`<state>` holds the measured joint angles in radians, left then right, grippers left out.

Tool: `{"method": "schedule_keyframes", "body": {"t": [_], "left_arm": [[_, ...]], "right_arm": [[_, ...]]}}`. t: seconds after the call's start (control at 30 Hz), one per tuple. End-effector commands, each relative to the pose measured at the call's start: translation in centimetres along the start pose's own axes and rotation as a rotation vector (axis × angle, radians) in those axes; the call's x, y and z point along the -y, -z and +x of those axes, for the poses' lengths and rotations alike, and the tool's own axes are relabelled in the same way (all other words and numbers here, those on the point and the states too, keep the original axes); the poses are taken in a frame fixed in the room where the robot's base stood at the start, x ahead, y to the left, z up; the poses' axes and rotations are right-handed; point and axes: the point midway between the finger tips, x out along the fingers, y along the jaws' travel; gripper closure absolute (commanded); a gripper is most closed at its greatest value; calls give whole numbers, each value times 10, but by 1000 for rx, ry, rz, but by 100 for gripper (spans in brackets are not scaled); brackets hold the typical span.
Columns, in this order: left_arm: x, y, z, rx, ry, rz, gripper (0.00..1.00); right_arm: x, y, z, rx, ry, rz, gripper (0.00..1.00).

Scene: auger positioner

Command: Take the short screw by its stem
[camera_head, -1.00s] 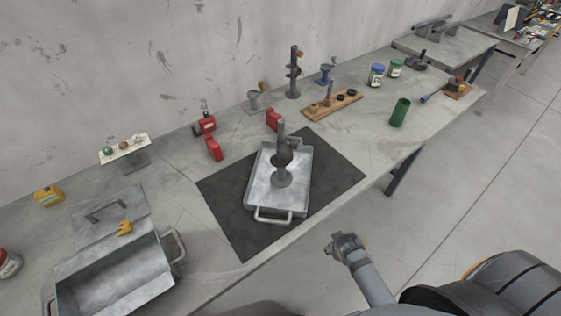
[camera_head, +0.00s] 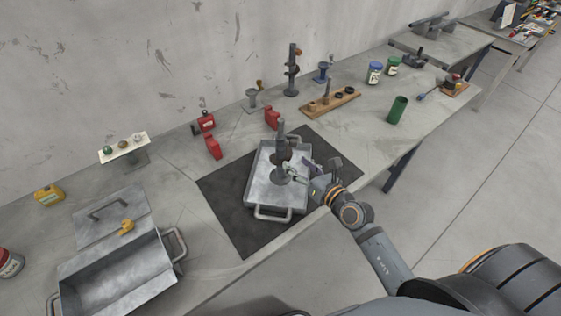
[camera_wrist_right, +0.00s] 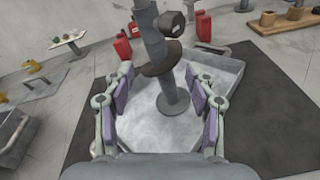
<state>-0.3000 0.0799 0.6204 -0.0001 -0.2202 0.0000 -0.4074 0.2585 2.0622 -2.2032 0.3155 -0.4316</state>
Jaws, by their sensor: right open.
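An upright grey post with a dark brown disc around it and a round foot stands in the metal tray (camera_head: 262,197). I take this post (camera_head: 281,136) to be the short screw's piece, but I cannot tell for sure. In the right wrist view the post (camera_wrist_right: 169,85) rises ahead, between the fingers in the picture, with the brown disc across its middle and a dark cylinder at its upper right. My right gripper (camera_head: 300,170) is open and empty at the tray's right side, close to the post; its pads (camera_wrist_right: 160,95) face each other. My left gripper is not in view.
The tray sits on a black mat (camera_head: 232,223). Red containers (camera_head: 213,147) stand behind it. A similar tall post (camera_head: 292,72) and a wooden rack (camera_head: 331,103) are at the back. A green cup (camera_head: 397,109) stands right. An open metal box (camera_head: 118,277) is front left.

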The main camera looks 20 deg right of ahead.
Motion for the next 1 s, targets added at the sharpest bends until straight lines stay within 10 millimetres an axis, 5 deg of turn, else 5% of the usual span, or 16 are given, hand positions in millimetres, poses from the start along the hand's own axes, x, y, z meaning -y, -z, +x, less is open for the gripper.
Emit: {"method": "schedule_keyframes", "body": {"t": [0.1,0.2,0.37,0.6,0.83,1.0], "left_arm": [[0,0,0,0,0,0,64],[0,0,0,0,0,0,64],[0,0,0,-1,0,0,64],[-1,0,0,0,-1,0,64],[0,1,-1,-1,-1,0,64],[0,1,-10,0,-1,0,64]], "right_arm": [[8,33,0,-157,3,-205,44],[14,45,-2,-216,8,-278,44],[15,48,4,-225,11,-288,44],[16,56,43,-223,10,-284,44],[16,57,53,-223,9,-285,44],[12,57,81,-221,9,-281,44]]}}
